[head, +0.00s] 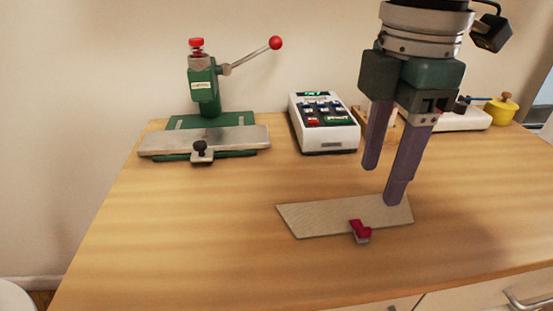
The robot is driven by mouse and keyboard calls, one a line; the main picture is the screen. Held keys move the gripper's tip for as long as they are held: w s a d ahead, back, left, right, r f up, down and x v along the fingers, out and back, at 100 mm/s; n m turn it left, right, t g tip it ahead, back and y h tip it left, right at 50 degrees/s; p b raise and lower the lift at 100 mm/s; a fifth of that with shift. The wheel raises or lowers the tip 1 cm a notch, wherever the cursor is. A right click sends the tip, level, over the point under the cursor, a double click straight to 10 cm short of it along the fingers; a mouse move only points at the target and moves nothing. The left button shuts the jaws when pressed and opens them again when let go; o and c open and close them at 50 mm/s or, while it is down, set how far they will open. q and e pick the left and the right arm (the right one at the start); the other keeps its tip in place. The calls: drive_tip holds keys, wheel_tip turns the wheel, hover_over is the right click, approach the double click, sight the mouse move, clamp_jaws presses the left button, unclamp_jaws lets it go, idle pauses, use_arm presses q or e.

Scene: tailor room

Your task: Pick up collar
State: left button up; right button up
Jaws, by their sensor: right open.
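The collar (315,218) appears to be the flat, pale beige, slanted-ended piece lying on the wooden table. A small red clip with a grey base (360,231) sits at its front edge, right of the middle. My right gripper (383,184) points down over the right part of the beige piece. Its two purple-grey fingers are apart, with nothing between them. The nearer fingertip overlaps the piece's back right edge in the picture; I cannot tell whether it touches. My left gripper is not in the head view.
A green press (206,88) with a red-knobbed lever and a grey plate stands at the back left. A white keypad device (323,122) stands at the back middle. A yellow pot (501,109) is at the back right. The table (190,230) is clear left of the beige piece.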

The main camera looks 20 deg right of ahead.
sight(365, 226)
wheel_tip(365, 226, down, 4)
drive_tip(key=shift+s+a+r+b, duration=0.1)
drive_tip(key=shift+r+b, duration=0.05)
drive_tip(key=shift+b, duration=0.2)
wheel_tip(365, 226, down, 5)
drive_tip(key=shift+f+b, duration=0.2)
drive_tip(key=shift+b, duration=0.6)
drive_tip(key=c, duration=0.4)
clamp_jaws()
